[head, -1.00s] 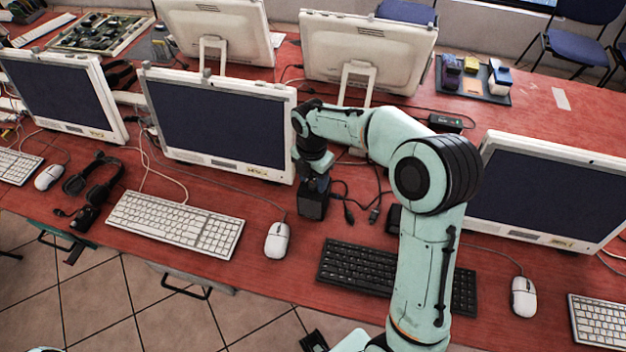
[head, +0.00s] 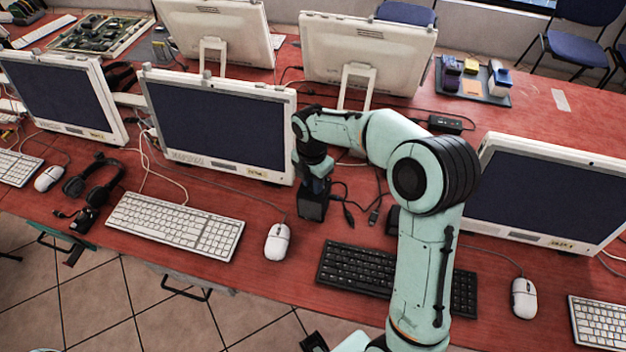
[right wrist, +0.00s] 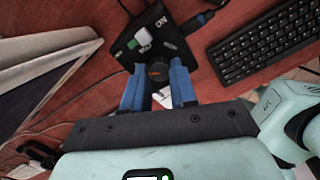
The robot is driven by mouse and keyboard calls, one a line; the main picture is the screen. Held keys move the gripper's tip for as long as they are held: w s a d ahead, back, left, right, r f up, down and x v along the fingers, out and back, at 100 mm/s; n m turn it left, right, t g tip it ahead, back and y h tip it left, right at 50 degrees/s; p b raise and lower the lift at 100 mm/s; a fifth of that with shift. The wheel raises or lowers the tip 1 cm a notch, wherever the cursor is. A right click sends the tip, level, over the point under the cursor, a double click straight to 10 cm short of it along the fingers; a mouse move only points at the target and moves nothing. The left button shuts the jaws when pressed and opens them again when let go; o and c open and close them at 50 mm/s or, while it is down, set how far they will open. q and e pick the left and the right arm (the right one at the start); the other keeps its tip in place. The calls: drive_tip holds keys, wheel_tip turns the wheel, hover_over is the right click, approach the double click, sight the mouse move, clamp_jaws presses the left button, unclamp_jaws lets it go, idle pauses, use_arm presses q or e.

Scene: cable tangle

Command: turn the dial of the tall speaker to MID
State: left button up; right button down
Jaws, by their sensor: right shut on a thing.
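The tall speaker (head: 312,207) is a black box standing on the red table, right of the middle monitor. My right gripper (head: 318,180) reaches down to its top from above. In the right wrist view, the speaker's black face (right wrist: 190,50) carries white lettering and a pale green-and-white button (right wrist: 143,36). My right gripper (right wrist: 158,74) has its blue fingers shut on the dark round dial (right wrist: 158,68), one on each side. The fingers partly cover the dial, and I cannot tell which mark it points to. My left gripper is not in view.
A black keyboard (head: 350,267) lies right of the speaker, and a white mouse (head: 277,241) lies in front of it. Dark cables (head: 350,208) run beside it. Monitors (head: 220,125) stand left and behind. A white keyboard (head: 175,222) lies further left.

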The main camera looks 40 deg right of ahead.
drive_tip(key=m, duration=0.5)
drive_tip(key=shift+m+p, duration=0.3)
drive_tip(key=m, duration=0.5)
drive_tip(key=shift+m, duration=0.3)
